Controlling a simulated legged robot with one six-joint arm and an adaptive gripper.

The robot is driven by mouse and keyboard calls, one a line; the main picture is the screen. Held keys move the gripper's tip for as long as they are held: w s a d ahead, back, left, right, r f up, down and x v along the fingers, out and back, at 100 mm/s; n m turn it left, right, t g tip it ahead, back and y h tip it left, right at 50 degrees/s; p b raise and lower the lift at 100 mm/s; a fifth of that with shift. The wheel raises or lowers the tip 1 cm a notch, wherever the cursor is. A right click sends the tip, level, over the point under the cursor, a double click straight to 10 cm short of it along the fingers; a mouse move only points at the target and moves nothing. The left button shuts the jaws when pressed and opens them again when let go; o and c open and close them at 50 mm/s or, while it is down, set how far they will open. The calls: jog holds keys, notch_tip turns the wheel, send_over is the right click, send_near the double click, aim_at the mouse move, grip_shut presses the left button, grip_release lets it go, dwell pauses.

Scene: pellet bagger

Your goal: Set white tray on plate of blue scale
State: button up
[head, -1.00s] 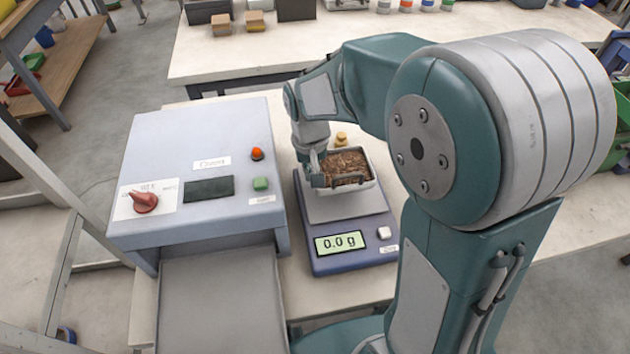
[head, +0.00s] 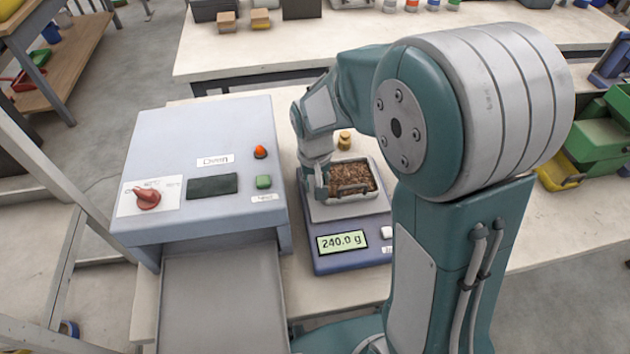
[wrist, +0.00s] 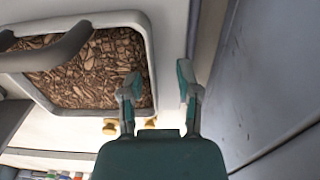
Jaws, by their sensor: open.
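The white tray (head: 337,196), full of brown pellets, sits on the plate (head: 370,208) of the blue scale (head: 340,262). The scale's display (head: 342,242) reads 240.0 g. In the wrist view the tray (wrist: 150,58) is at the upper left, with its dark handle (wrist: 55,48) over the pellets. In the head view the gripper (head: 322,182) is at the tray's left side, partly hidden by the wrist.
A grey machine (head: 205,175) with a red knob (head: 147,199) and green button (head: 264,182) stands close to the left of the scale. Small brass weights (head: 345,141) stand behind the tray. Green and yellow bins (head: 600,140) are at the right.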

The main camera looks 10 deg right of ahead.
notch_tip(320, 180, up, 12)
jog(key=s+d+r+t, duration=0.2)
jog(key=s+d+r, duration=0.1)
jog(key=s, duration=0.5)
jog(key=s+d+r+t, duration=0.3)
jog(key=s, duration=0.5)
jog(key=shift+s+d+t, duration=0.3)
